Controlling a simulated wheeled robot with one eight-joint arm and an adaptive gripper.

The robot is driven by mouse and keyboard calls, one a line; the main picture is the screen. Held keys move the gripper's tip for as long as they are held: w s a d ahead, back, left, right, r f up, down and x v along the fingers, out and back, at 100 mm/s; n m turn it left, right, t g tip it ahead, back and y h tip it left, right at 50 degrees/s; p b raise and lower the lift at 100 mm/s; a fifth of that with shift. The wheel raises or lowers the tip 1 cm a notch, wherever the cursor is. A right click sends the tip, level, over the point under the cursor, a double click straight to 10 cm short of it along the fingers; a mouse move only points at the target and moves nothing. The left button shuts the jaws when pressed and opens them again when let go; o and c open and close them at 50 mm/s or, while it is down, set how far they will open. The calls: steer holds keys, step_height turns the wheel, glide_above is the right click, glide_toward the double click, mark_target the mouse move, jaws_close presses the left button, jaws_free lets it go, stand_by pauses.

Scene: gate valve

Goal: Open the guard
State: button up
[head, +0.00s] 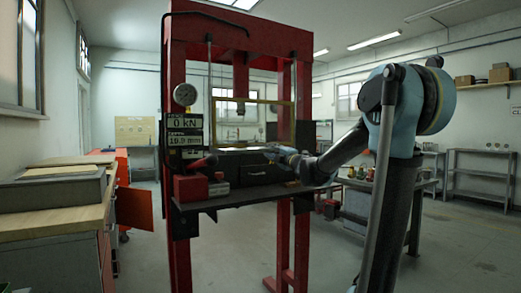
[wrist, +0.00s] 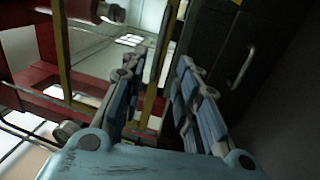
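The guard (head: 294,122) is a clear panel in a yellow frame on the front of the red press (head: 179,60). It looks lowered over the work space. My gripper (head: 272,153) is at the guard's lower edge, right of its middle. In the wrist view my gripper (wrist: 158,95) is open, its two blue-padded fingers apart. A yellow frame bar of the guard (wrist: 166,50) shows in the gap between them; I cannot tell whether it touches either finger. A second yellow bar (wrist: 64,50) lies to the left. My arm hides part of the press's right side.
A dark drawer front (head: 240,176) with a metal handle sits just below the guard; its handle (wrist: 242,68) is right of the fingers. A gauge (head: 185,95) and display (head: 184,127) are on the left post. A workbench (head: 60,215) stands left. Open floor lies right.

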mark_target(261, 145)
steer(key=x, duration=1)
steer(key=shift+w+a, duration=0.25)
jaws_close()
